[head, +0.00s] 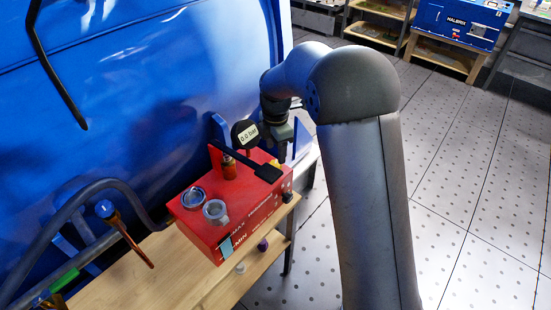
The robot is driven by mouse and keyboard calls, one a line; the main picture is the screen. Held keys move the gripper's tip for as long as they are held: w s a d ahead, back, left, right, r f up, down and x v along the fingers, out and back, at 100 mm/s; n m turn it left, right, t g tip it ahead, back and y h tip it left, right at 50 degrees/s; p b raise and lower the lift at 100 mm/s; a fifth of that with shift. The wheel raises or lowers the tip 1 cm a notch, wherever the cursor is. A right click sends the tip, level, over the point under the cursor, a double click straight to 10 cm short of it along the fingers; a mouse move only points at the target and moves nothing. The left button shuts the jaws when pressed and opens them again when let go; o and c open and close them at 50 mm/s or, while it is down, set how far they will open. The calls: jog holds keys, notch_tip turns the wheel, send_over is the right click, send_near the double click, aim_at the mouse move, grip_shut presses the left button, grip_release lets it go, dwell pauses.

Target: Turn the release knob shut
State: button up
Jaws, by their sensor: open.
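The red pump box (225,215) sits on the wooden bench, with MAX and MIN marks on its front. A round gauge (245,132) on it reads 0.0 bar. A black lever (250,164) lies across its top. A small dark knob (287,196) sits at the box's right end; I take it for the release knob, but its turn position is too small to tell. My gripper (281,154) points down over the right rear part of the box, above and behind the knob. It is open; its fingertips are small and partly hidden, and I cannot tell whether they touch anything.
Two round clear-and-grey cups (204,203) stand on the box's left top. The wooden bench (155,280) holds a brown-handled tool (128,235) at left. A purple item (262,244) lies below the box's front. A large blue panel (130,100) rises behind. Open floor lies right.

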aim_at(276, 163)
jog(key=shift+f, duration=2.55)
jog(key=c, duration=1)
